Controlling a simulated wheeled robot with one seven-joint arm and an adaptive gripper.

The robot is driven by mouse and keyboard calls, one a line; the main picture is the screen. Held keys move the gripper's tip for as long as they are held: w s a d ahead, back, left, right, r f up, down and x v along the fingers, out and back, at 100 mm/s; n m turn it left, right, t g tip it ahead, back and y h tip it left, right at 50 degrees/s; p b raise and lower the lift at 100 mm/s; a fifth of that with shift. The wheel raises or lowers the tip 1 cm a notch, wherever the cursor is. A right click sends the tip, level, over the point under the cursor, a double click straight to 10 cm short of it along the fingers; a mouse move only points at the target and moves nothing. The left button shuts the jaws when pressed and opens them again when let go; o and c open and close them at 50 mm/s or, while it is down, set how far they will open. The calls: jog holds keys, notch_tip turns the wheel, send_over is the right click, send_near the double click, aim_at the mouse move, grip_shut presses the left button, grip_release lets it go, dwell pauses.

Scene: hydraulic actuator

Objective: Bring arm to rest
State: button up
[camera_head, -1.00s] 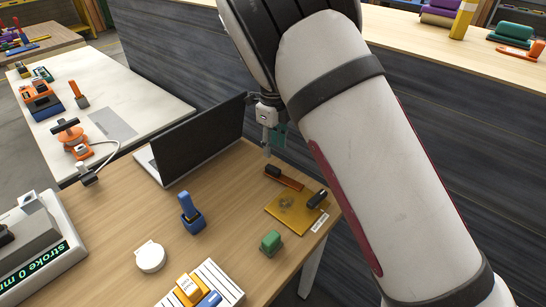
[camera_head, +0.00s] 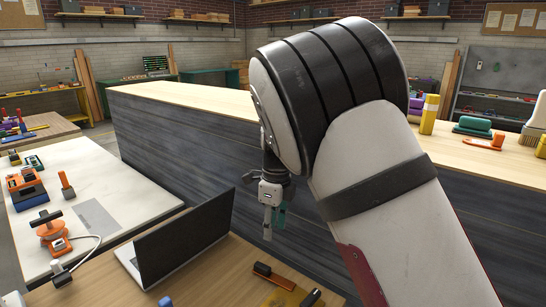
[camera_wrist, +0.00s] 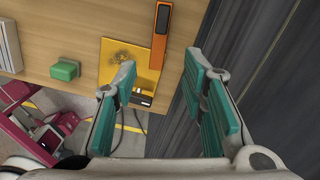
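My gripper (camera_head: 270,230) hangs pointing down at the end of my raised arm, just right of the laptop in the head view. In the wrist view its two green-padded fingers (camera_wrist: 168,95) stand wide apart with nothing between them, so it is open and empty. It is above the right edge of the wooden table (camera_wrist: 40,28). The left finger shows in front of the yellow mat (camera_wrist: 113,52), and the right finger shows against the dark panelled wall.
The black laptop (camera_head: 185,240) stands close left of my gripper. An orange-and-black tool (camera_wrist: 160,35) and a green block (camera_wrist: 65,70) lie on the table. The dark-panelled counter (camera_head: 190,130) runs behind. A white table (camera_head: 110,205) is at left.

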jog(key=s+d+r+n+t+y, duration=0.1)
jog(key=s+d+r+n+y, duration=0.1)
jog(key=s+d+r+n, duration=1)
jog(key=s+d+r+n+t+h, duration=0.1)
jog(key=s+d+n, duration=0.1)
jog(key=s, duration=0.5)
jog(key=s+d+r+n+t, duration=0.1)
jog(key=s+d+n, duration=0.2)
jog(key=s+n, duration=0.2)
jog(key=s+d+n+t+h, duration=0.1)
jog(key=s+d+n, duration=0.2)
jog(key=s, duration=0.7)
jog(key=shift+s+r+n+h+p, duration=0.3)
jog(key=shift+s+r+p, duration=0.05)
jog(key=shift+r+p, duration=0.05)
jog(key=shift+a, duration=0.1)
